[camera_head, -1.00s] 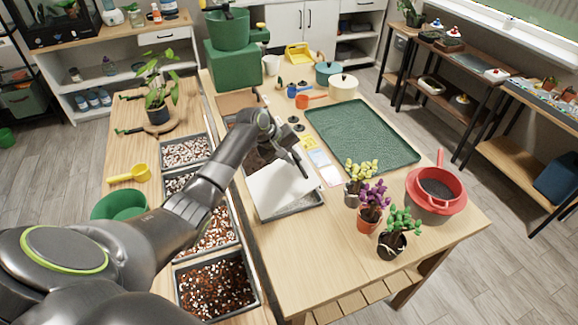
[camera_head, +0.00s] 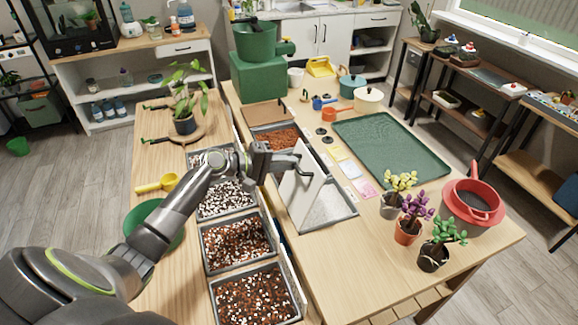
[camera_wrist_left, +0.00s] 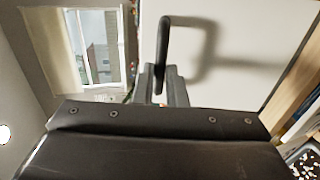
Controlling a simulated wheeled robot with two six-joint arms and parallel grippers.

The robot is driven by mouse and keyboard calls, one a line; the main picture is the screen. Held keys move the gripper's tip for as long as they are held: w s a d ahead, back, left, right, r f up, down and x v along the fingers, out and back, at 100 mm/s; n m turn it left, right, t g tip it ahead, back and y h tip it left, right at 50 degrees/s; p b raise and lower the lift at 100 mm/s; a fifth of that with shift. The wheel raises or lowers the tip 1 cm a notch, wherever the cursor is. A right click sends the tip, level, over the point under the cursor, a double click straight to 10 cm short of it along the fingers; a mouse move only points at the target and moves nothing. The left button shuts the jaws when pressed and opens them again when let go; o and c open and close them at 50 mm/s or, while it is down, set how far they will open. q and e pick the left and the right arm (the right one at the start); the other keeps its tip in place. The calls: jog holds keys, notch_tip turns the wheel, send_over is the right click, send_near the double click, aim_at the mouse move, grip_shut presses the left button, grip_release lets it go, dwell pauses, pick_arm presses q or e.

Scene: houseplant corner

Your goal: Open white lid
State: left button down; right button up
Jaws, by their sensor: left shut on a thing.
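The white lid (camera_head: 297,198) stands steeply tilted at the left side of a grey bin (camera_head: 352,209) on the wooden table. The bin's pale grey inside shows to the right of the lid. My left gripper (camera_head: 306,160) is at the top of the lid, shut on its dark handle. In the left wrist view, the fingers (camera_wrist_left: 163,86) close around the bar of the dark handle (camera_wrist_left: 164,40), and the lid (camera_wrist_left: 245,40) fills the upper right. The lid hides part of the bin. My right gripper is not in view.
Bins of soil mix (camera_head: 236,242) line the left side. Several potted plants (camera_head: 408,230) and a red pot (camera_head: 472,203) stand at the right. A green tray (camera_head: 390,147) lies behind them. An open bin of brown soil (camera_head: 277,139) is behind the lid.

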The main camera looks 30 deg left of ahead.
pick_arm(q)
jog(key=shift+s+a+f, duration=0.25)
jog(key=shift+s+a, duration=0.15)
jog(key=shift+s, duration=0.1)
jog(key=shift+s+a+f, duration=0.25)
jog(key=shift+s+a, duration=0.1)
jog(key=shift+s, duration=0.15)
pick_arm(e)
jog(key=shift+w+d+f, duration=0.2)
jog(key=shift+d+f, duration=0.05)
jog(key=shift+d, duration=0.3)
pick_arm(q)
jog(key=c, duration=1.5)
grip_release()
jog(key=shift+w+f, duration=0.1)
jog(key=shift+w, duration=0.05)
jog(key=shift+d, duration=0.1)
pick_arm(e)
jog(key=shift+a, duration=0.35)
pick_arm(q)
jog(key=shift+r, duration=0.25)
